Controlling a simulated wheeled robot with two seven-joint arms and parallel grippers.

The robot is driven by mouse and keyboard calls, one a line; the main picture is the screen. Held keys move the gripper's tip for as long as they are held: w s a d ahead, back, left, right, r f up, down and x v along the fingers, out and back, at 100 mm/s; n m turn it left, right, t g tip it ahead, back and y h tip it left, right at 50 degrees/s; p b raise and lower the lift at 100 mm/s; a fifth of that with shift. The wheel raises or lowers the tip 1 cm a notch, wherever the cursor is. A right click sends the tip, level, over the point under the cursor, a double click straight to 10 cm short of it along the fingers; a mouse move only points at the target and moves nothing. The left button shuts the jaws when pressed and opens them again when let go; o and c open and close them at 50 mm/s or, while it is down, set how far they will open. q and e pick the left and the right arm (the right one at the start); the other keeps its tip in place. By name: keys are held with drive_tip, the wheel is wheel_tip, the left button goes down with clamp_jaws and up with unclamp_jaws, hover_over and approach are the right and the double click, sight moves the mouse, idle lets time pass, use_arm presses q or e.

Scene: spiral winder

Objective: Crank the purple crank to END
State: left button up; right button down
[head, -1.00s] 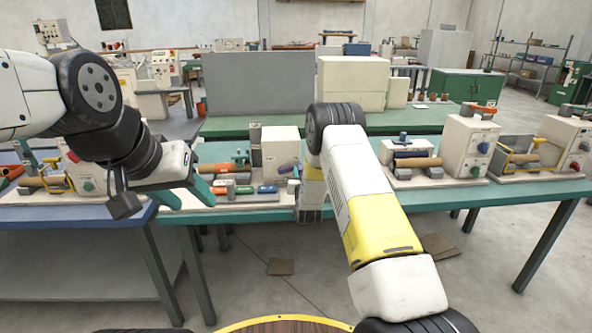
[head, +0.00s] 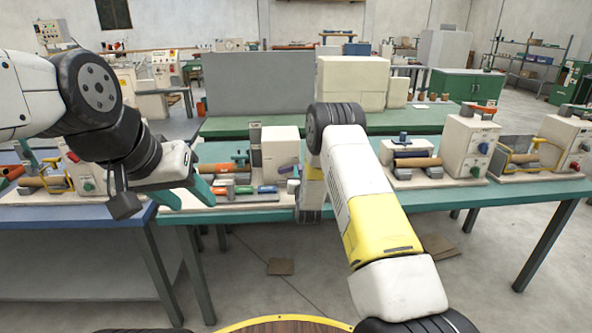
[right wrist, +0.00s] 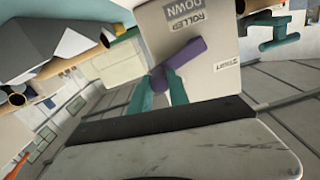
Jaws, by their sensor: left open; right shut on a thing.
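The purple crank (right wrist: 186,61) stands out from a white machine box (right wrist: 213,20) in the right wrist view. My right gripper (right wrist: 163,82) has its teal fingers shut around the crank's lower part. In the head view the purple crank (head: 287,168) shows as a small piece on the white box (head: 279,148), left of my right wrist. My right fingers are hidden there. The box carries a "ROLLED DOWN" label (right wrist: 184,14) and a "START" label (right wrist: 227,64). My left gripper (head: 187,196) is open and empty, left of this machine.
Colored rolls (head: 242,190) lie at the machine's front. Other winders stand on the teal table (head: 440,197), one with a blue knob (head: 403,138) right of my right arm. A blue table (head: 75,216) stands at the left. The floor in front is clear except for flat cardboard pieces (head: 281,267).

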idle(0.4)
drive_tip(key=shift+a+r+n, duration=0.15)
drive_tip(key=shift+r+n, duration=0.2)
drive_tip(key=shift+n, duration=0.25)
drive_tip(key=c, duration=1.2)
unclamp_jaws()
drive_tip(key=shift+c, duration=0.2)
drive_tip(key=s, duration=0.8)
